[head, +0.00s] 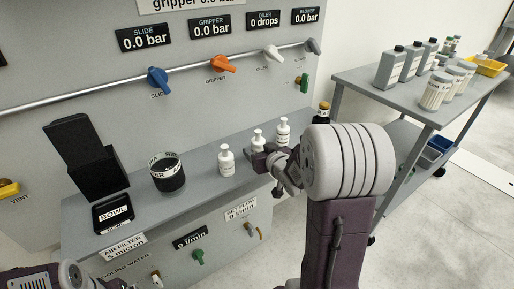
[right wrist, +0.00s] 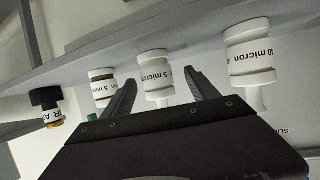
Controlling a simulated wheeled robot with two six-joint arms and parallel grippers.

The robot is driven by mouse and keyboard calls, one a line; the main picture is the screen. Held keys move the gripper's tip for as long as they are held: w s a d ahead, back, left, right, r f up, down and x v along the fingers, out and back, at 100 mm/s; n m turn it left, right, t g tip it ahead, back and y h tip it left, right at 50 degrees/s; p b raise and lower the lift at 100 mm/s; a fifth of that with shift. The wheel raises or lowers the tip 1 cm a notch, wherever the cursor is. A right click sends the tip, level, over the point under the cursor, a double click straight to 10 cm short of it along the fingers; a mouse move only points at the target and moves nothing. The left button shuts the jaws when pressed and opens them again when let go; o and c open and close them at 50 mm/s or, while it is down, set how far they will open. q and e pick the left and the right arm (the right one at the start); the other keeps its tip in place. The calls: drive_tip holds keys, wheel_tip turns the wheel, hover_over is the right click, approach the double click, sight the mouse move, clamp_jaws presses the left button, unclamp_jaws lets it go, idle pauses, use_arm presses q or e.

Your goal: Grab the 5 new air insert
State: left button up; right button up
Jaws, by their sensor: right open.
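Three white inserts stand on the grey shelf (head: 203,188) in the head view. The nearest (head: 226,161) reads "40 micron" in the right wrist view (right wrist: 250,50). The middle one reads "5 micron" (right wrist: 154,72) and is partly behind my gripper in the head view (head: 257,136). The third (head: 282,130) also reads "5 micron" and shows a brownish band in the right wrist view (right wrist: 100,88). My right gripper (right wrist: 161,78) is open, its fingers on either side of the middle insert; contact cannot be told. Only part of my left arm shows, not its gripper.
A dark bottle with an amber cap (head: 323,110) stands farther along the shelf. Valves line the panel (head: 130,60). A side table (head: 360,78) holds several bottles.

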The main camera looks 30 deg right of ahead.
sight(255, 146)
drive_tip(key=shift+w+f, duration=0.25)
drive_tip(key=shift+w, duration=0.2)
drive_tip(key=b+x, duration=0.1)
drive_tip(key=x, duration=0.1)
drive_tip(key=b+x, duration=0.1)
drive_tip(key=x, duration=0.2)
drive_tip(key=shift+d+f, duration=0.1)
drive_tip(key=shift+d, duration=0.15)
drive_tip(key=shift+s, duration=0.1)
drive_tip(key=c, duration=1.5)
drive_tip(key=shift+o, duration=0.2)
wheel_tip(255, 146, up, 10)
drive_tip(key=p, duration=0.6)
